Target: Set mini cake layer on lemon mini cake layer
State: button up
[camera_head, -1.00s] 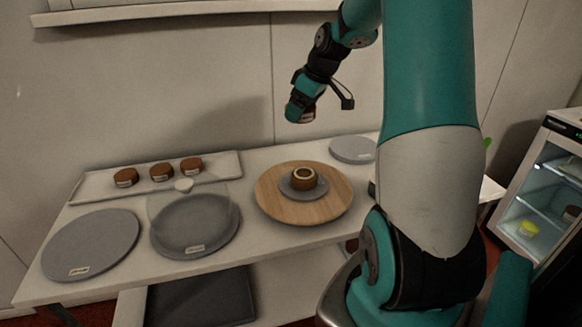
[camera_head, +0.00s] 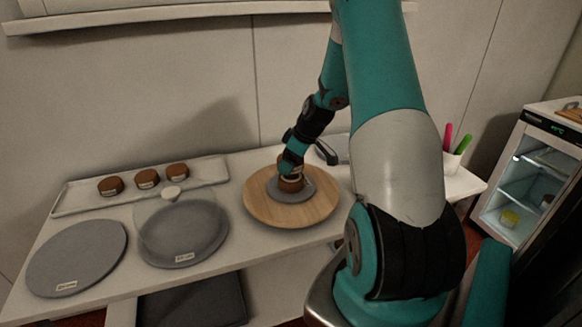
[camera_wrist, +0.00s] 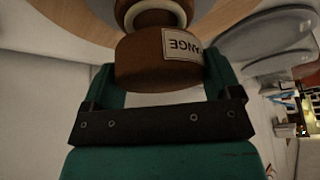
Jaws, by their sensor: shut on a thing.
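My gripper (camera_wrist: 163,82) is shut on a brown mini cake layer (camera_wrist: 140,66) with a white label that shows "ANGE" upside down. In the head view my gripper (camera_head: 291,165) is low over the wooden turntable (camera_head: 265,209). The lower mini cake layer (camera_head: 291,185), brown with a pale cream ring (camera_wrist: 152,14) on top, sits on a small grey board (camera_head: 303,194) at the turntable's middle. The held layer is very close above it. I cannot tell whether they touch. The lower layer's label is not seen, and my gripper partly hides the stack.
A white tray (camera_head: 85,202) with three brown mini cakes (camera_head: 148,178) stands at the back left. Two grey discs lie on the table, one (camera_head: 78,258) bare and one (camera_head: 180,250) under a clear dome (camera_head: 165,215). A cup with pink and green handles (camera_head: 455,155) stands right.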

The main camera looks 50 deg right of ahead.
jog(key=shift+f, duration=1.5)
jog(key=shift+f, duration=0.1)
jog(key=o, duration=0.8)
jog(key=shift+c, duration=0.2)
jog(key=b+v, duration=0.1)
jog(key=v, duration=1.1)
jog(key=w+a+r+n+g+y, duration=0.1)
jog(key=a+r, duration=0.3)
jog(key=a, duration=0.8)
jog(key=w+a+r+n+g+y, duration=0.1)
jog(key=a+r, duration=0.3)
jog(key=a, duration=0.9)
jog(key=s+a+r+n+g, duration=0.1)
jog(key=s+a+r+g, duration=0.1)
jog(key=s+a, duration=1.5)
jog(key=shift+s+a+r+g+y, duration=0.3)
jog(key=shift+s+a+r+y, duration=0.1)
jog(key=shift+a+r, duration=0.15)
